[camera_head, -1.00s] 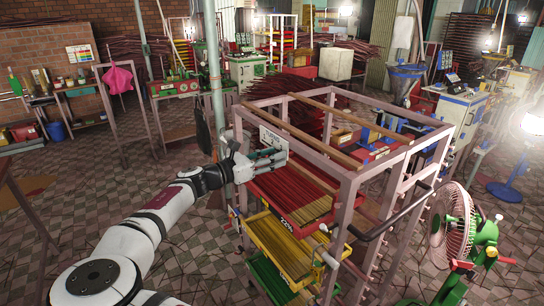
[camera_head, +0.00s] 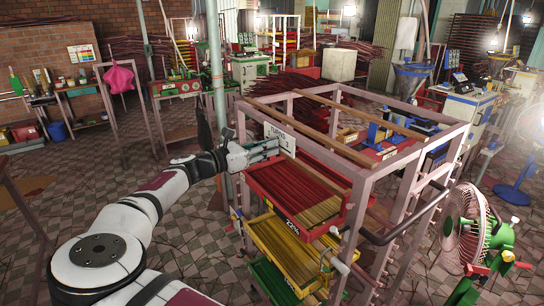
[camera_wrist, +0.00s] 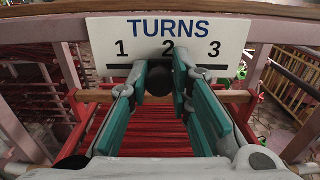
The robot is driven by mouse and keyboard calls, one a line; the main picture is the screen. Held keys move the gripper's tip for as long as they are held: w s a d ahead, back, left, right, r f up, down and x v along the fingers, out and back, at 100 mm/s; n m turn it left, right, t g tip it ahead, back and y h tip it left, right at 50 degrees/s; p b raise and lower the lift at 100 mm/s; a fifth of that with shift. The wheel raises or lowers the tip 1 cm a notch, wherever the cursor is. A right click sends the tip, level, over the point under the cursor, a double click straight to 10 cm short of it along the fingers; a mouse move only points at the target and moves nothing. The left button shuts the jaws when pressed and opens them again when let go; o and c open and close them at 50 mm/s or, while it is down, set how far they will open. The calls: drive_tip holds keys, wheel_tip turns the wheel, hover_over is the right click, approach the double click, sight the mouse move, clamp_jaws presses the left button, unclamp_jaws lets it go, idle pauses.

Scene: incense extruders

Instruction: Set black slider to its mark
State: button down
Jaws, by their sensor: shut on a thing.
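A white plate (camera_wrist: 167,33) reads "TURNS" with the numbers 1, 2 and 3 above a dark horizontal line. It is also in the head view (camera_head: 279,132), at the top of the rack's near end. In the head view my gripper (camera_head: 268,151) is at the plate, and the slider cannot be made out there.
A pink metal rack (camera_head: 357,198) carries the plate. Below it are a red tray (camera_head: 270,202) of sticks, a yellow tray (camera_head: 273,252) and a green tray (camera_head: 268,280). A fan (camera_head: 465,222) stands at the right. Tiled floor (camera_head: 150,160) is open at the left.

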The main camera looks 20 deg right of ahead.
drive_tip(key=w+b, duration=0.1)
drive_tip(key=w, duration=0.1)
drive_tip(key=w+a+b, duration=0.1)
drive_tip(key=w, duration=0.1)
drive_tip(key=shift+a, duration=0.2)
drive_tip(key=c, duration=1.5)
unclamp_jaws()
drive_tip(key=shift+w, duration=0.1)
drive_tip(key=shift+o, duration=0.2)
drive_tip(key=v, duration=1.2)
